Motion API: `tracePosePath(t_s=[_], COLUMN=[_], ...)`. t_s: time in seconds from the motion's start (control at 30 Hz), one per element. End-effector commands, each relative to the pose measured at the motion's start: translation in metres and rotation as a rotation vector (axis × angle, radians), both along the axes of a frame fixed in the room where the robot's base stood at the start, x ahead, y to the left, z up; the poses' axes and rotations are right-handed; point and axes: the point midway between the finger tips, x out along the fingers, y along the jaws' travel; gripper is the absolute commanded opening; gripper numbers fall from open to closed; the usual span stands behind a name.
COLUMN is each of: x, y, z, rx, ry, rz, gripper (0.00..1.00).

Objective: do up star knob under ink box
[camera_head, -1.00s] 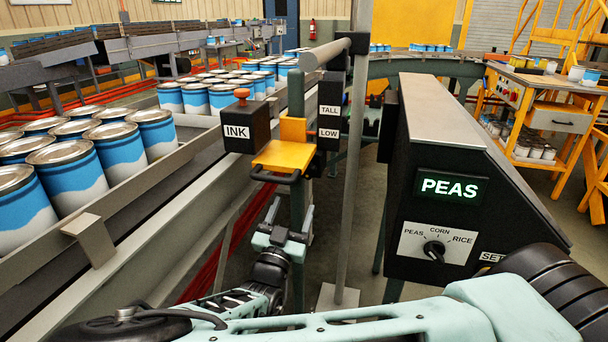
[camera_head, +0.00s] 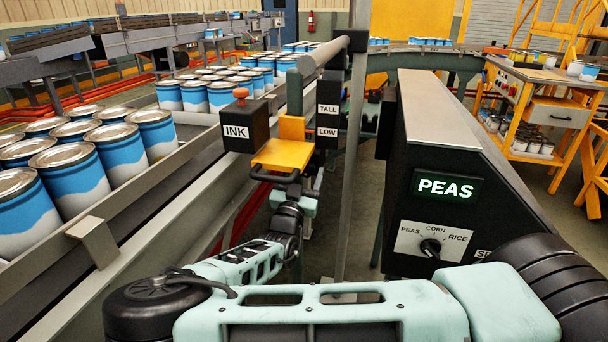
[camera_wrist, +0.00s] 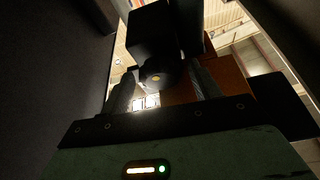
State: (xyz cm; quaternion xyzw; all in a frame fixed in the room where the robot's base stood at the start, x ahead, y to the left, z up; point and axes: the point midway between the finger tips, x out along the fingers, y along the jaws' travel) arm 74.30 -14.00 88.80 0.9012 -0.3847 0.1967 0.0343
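The ink box (camera_head: 238,128), black with an INK label and a red knob on top, stands beside the can conveyor. An orange bracket (camera_head: 280,155) is at its right. In the wrist view a dark box (camera_wrist: 150,35), likely the ink box, is overhead. Under it a dark round knob (camera_wrist: 156,78) with a small yellowish centre shows, likely the star knob; its lobes are too dark to tell. My gripper (camera_wrist: 163,80) points up at it, its two fingers apart on either side. I cannot tell whether they touch it. In the head view the bracket hides the fingertips.
A grey upright post (camera_head: 353,170) stands close right of my wrist. The black PEAS cabinet (camera_head: 445,190) with its selector dial is farther right. Blue-and-white cans (camera_head: 70,180) line the conveyor at left, behind its rail. A TALL/LOW box (camera_head: 328,112) is behind the bracket.

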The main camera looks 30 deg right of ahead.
Motion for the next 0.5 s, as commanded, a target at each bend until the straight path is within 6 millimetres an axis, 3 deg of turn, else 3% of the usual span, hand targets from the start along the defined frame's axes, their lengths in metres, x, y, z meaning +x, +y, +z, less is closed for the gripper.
tracePosePath(t_s=[0.03, 0.13, 0.5], x=[-0.0001, -0.0002, 0.0000], y=[0.0001, 0.0002, 0.0005], z=[-0.0001, 0.0000, -0.0021], rx=[0.000, 0.000, 0.033], ry=[0.000, 0.000, -0.033], rz=[0.000, 0.000, -0.001], gripper=[0.47, 0.19, 0.19])
